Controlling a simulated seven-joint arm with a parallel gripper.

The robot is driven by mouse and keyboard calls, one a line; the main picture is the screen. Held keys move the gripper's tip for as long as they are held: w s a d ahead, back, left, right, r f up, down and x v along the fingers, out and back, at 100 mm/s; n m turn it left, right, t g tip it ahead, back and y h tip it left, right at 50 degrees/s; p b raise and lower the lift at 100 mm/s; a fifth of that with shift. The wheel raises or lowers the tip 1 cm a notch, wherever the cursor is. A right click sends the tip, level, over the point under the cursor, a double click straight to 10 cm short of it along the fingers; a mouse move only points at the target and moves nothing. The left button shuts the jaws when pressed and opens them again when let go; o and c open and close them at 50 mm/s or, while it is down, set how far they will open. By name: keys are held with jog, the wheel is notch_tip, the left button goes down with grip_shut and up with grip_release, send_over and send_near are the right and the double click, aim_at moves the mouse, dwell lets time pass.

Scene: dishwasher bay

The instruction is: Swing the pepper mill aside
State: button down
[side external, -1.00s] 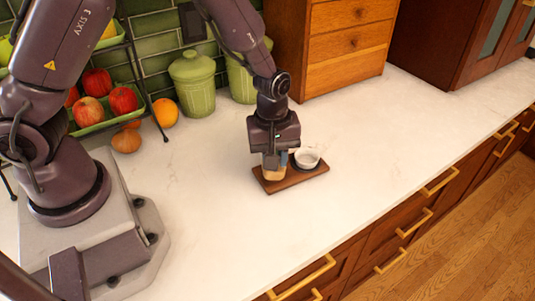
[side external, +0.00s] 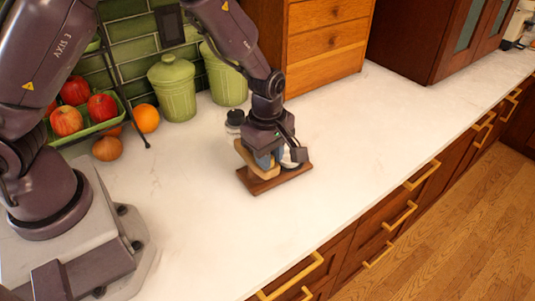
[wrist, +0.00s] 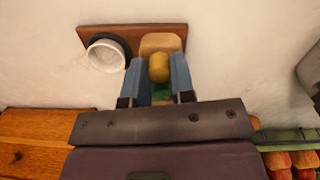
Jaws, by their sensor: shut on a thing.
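I take the pepper mill (wrist: 158,68) to be the piece with a rounded yellow-olive top between my fingers in the wrist view. Something green shows below that top. My gripper (side external: 265,160) is shut on it, with a blue finger on each side. A pale wooden block (wrist: 161,43) sits just beyond the mill on a dark brown board (wrist: 122,32). The block also shows beside my fingers in the side view (side external: 244,152), where it looks tilted. My gripper hides most of the mill there.
A white cup (wrist: 106,55) with a dark ring behind it stands on the board beside the block. Green canisters (side external: 172,90), an orange (side external: 146,119) and an apple tray (side external: 84,129) stand behind to the left. Wooden drawers (side external: 328,42) stand at the back. The countertop to the right is clear.

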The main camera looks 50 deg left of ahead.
jog(key=c, duration=1)
grip_release()
jog(key=shift+o, duration=0.2)
jog(key=shift+r, duration=0.1)
notch_tip(320, 180, up, 13)
jog(key=shift+s, duration=0.25)
